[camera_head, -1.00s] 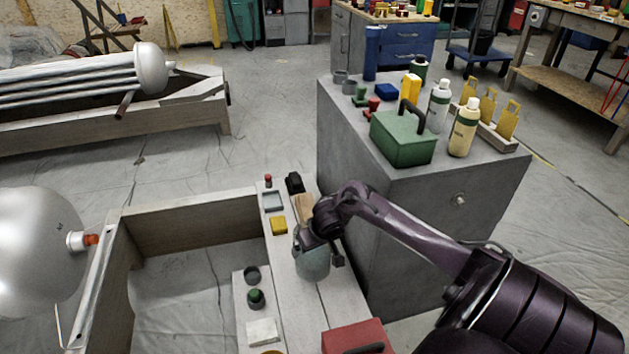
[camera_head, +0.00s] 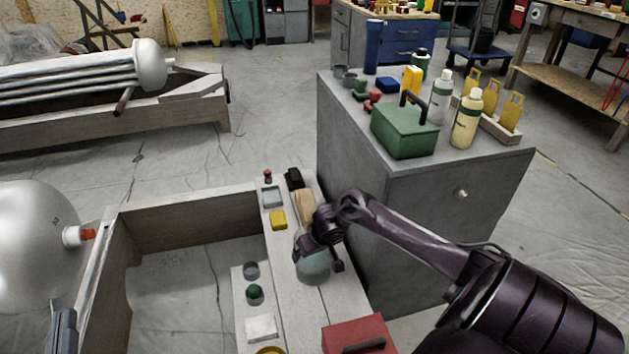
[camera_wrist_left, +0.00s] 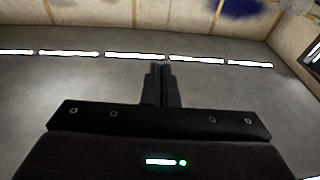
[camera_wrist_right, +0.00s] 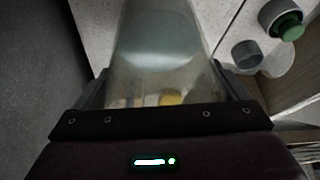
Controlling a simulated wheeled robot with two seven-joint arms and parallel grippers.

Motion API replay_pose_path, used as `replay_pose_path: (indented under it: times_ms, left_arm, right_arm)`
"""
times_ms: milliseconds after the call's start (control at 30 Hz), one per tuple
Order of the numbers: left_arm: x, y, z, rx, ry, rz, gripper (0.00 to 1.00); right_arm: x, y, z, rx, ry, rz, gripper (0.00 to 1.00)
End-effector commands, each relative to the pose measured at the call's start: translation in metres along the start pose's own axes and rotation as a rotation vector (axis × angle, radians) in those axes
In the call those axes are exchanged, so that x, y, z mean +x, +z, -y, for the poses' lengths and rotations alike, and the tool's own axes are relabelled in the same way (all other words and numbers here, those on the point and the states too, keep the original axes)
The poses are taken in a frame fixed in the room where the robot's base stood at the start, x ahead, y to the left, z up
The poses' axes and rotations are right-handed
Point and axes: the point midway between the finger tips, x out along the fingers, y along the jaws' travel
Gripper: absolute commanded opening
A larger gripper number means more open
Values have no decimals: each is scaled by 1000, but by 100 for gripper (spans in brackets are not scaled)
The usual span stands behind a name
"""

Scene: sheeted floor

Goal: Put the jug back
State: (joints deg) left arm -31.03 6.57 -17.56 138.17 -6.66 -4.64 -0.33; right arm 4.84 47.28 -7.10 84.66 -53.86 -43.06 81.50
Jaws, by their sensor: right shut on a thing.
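The jug (camera_head: 315,266) is a translucent grey-green vessel over the pale plank ledge, in the middle of the head view. My right gripper (camera_head: 318,252) is shut on it from above. In the right wrist view the see-through jug (camera_wrist_right: 160,45) fills the space between the two fingers, and something yellow shows at its lower part. I cannot tell whether the jug rests on the ledge or is held just above it.
A red box (camera_head: 357,334) stands on the ledge in front of the jug. A yellow block (camera_head: 278,220) and a tan block (camera_head: 305,205) lie behind it. A grey cabinet (camera_head: 420,215) with a green toolbox (camera_head: 403,133) rises at right.

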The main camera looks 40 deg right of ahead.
Motion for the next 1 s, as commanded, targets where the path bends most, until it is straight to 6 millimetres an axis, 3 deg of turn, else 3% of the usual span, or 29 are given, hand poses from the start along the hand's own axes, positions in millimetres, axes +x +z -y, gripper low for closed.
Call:
replay_pose_path:
  times_ms: [200,600,633,700,1000]
  left_arm:
    - [2,-27,1,6,0,-125,0]
    - [2,-29,1,6,0,-133,0]
    - [2,-29,1,6,0,-134,0]
    - [2,-29,1,6,0,-133,0]
    - [2,-29,1,6,0,-132,0]
  right_arm:
    - [5,0,0,1,-1,-5,22]
    - [7,2,0,1,-1,-4,22]
    - [9,4,0,-1,0,0,94]
    - [8,4,0,-1,0,0,100]
    - [5,2,0,0,0,-1,100]
